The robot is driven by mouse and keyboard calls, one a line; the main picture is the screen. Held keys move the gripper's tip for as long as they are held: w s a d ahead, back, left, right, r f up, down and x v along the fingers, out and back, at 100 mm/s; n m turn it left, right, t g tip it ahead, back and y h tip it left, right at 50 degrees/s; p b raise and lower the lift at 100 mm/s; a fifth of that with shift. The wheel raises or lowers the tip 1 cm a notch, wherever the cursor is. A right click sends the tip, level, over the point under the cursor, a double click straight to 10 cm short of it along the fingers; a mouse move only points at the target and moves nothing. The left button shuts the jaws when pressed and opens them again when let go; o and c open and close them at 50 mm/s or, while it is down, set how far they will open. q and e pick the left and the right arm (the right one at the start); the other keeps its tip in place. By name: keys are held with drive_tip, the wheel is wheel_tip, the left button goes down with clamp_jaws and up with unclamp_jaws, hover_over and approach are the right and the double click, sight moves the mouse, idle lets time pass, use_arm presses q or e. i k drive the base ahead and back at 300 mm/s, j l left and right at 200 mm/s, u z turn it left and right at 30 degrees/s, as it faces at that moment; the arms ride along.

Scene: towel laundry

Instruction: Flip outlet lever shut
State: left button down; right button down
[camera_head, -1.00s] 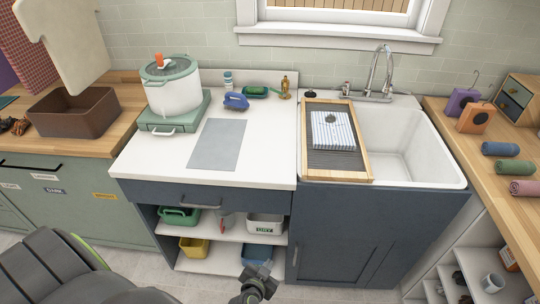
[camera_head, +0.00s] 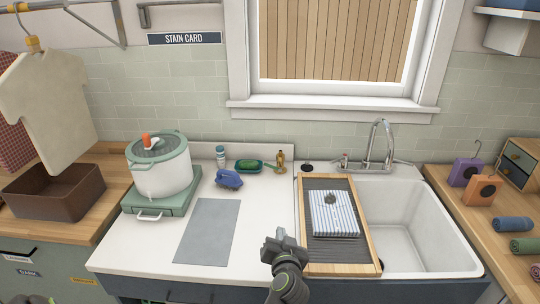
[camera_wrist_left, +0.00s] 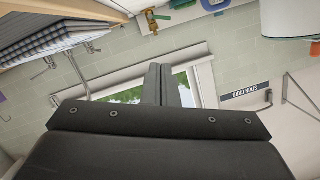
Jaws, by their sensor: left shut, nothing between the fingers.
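I cannot make out the outlet lever with certainty. The white pot (camera_head: 162,178) with a green lid and orange knob sits on a green base at the left of the white counter; a small pale fitting shows low on its front. The white sink (camera_head: 440,240) is at the right with a chrome faucet (camera_head: 379,150). My left gripper (camera_head: 284,240) is shut and empty over the counter's front, just left of the washboard and touching nothing I can see. Its shut fingers also show in the left wrist view (camera_wrist_left: 163,84). My right gripper is not in view.
The wood-framed washboard (camera_head: 312,257) holds a folded striped towel (camera_head: 335,213) with a dark spot. A grey mat (camera_head: 208,232), a blue brush (camera_head: 229,179) and a green soap dish (camera_head: 248,166) lie on the counter. A brown bin (camera_head: 50,193) stands left.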

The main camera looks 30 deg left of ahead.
sight(279, 170)
drive_tip(key=i+j, duration=0.8)
drive_tip(key=i, duration=0.1)
